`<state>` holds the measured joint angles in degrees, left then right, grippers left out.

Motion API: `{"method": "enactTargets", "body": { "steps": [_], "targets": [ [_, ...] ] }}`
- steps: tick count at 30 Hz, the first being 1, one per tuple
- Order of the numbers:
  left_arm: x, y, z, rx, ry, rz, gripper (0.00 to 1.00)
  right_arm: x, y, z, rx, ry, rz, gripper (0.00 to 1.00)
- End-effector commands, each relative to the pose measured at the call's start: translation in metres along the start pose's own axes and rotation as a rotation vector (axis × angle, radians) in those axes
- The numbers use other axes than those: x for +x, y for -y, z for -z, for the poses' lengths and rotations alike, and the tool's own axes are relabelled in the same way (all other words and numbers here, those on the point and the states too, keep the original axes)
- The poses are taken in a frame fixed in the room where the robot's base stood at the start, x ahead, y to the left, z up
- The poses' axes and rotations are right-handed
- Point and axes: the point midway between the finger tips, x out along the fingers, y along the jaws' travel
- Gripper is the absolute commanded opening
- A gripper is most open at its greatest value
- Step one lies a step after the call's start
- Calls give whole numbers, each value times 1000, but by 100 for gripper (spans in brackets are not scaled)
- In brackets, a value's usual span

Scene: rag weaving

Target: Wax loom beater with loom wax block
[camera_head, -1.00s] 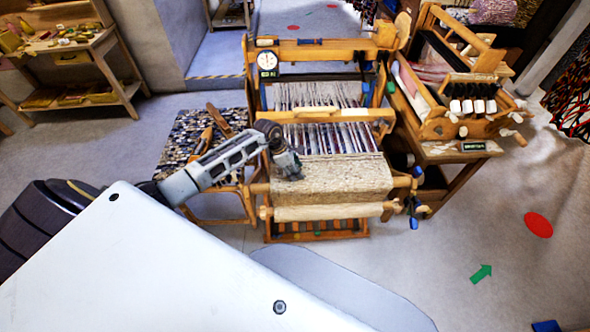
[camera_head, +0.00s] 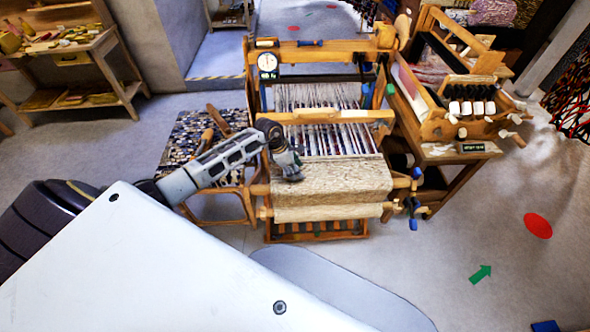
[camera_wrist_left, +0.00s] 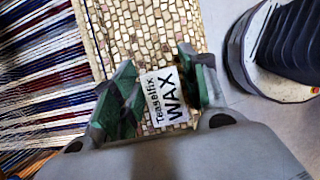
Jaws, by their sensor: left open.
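The wax block (camera_wrist_left: 165,100), with a white label reading "Teaselfix WAX", lies on or just above the woven cloth (camera_wrist_left: 150,28) in the left wrist view. My left gripper (camera_wrist_left: 160,82) is open, with one green-and-dark finger on each side of the block. In the head view the left gripper (camera_head: 288,170) is over the left part of the woven cloth (camera_head: 345,180) at the loom's front, and the block is hidden there. My right gripper is out of view.
A bench (camera_head: 200,135) with a patterned seat and wooden tools stands left of the loom. A side table (camera_head: 460,153) with a small wooden frame and spools stands at right. A shelf table (camera_head: 75,45) is far left.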

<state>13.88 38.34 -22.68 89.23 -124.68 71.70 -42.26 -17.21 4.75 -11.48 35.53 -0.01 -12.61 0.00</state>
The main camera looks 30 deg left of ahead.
Motion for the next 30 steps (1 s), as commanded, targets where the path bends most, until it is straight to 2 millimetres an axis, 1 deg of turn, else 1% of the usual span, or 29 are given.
{"method": "enactTargets", "body": {
  "steps": [8, 18, 19, 20, 27, 30],
  "targets": [
    [-7, 0, -3, 0, 0, -1, 44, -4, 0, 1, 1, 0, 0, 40],
    [-7, 0, -3, 0, 0, 0, 44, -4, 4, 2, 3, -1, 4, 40],
    [-7, 0, -3, 0, 0, 0, 42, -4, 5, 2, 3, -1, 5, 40],
    [-7, 0, -3, 0, 0, 0, 39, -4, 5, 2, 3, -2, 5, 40],
    [-7, 0, -3, 0, 0, 0, 8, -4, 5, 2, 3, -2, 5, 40],
    [-7, 0, -3, -1, 0, 0, 8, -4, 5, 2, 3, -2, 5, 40]
  ]
}}
